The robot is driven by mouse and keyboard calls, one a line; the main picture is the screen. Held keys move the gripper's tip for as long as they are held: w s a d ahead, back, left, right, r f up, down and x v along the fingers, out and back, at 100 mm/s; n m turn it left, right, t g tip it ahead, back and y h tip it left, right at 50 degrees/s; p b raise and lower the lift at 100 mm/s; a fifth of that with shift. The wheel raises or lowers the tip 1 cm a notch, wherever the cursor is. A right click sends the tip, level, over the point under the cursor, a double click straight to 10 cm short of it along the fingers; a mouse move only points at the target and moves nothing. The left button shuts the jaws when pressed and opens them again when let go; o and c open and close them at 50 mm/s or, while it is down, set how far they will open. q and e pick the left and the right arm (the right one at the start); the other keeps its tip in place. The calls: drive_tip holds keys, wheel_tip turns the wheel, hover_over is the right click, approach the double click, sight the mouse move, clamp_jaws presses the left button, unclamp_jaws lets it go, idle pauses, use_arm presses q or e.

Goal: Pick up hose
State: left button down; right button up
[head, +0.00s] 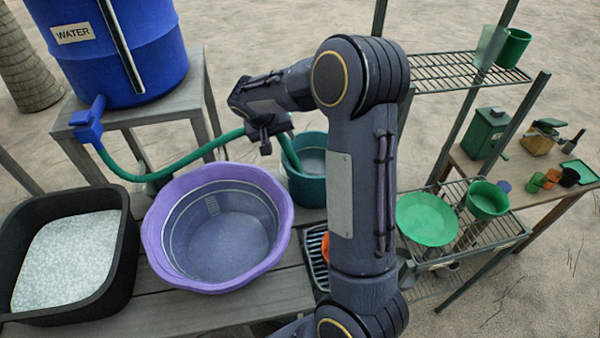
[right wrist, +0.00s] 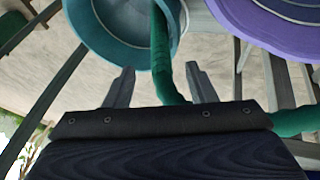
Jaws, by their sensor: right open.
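The green hose (head: 172,172) runs from the spigot of the blue water barrel (head: 120,50), sags, then rises to the right. Its end hangs into the teal bucket (head: 303,190). My right gripper (head: 266,139) is at the hose above the bucket and partly hides it. In the right wrist view the gripper's two fingers (right wrist: 160,85) stand apart, with the hose (right wrist: 163,55) passing between them. A gap shows on both sides of the hose. The hose also shows at the right of that view. My left gripper is not in view.
A purple basin (head: 160,235) stands on the wooden bench, left of the teal bucket. A black tub (head: 118,250) of pale grains is at far left. A metal rack (head: 460,72) with green dishes stands right of my arm. A side table (head: 520,185) holds small containers.

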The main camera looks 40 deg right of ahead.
sight(286, 145)
drive_tip(key=shift+w+d+f, duration=0.4)
drive_tip(key=shift+f, duration=0.3)
drive_tip(key=p+x, duration=0.2)
drive_tip(key=x, duration=0.3)
drive_tip(key=shift+w+d+f+p, duration=0.15)
drive_tip(key=shift+d+p, duration=0.1)
drive_tip(key=shift+p, duration=0.15)
drive_tip(key=shift+w+d+f, duration=0.15)
drive_tip(key=shift+d+f, duration=0.1)
drive_tip(key=shift+f, duration=0.2)
drive_tip(key=c, duration=1)
drive_tip(key=shift+o, duration=0.2)
wheel_tip(286, 145, up, 10)
drive_tip(key=shift+f+b, duration=0.2)
drive_tip(key=shift+b, duration=0.6)
wheel_tip(286, 145, up, 10)
drive_tip(key=w+a+p, duration=0.1)
drive_tip(key=a+p, duration=0.1)
drive_tip(key=p, duration=0.3)
drive_tip(key=shift+w+a+p, duration=0.35)
drive_tip(key=shift+w+p, duration=0.05)
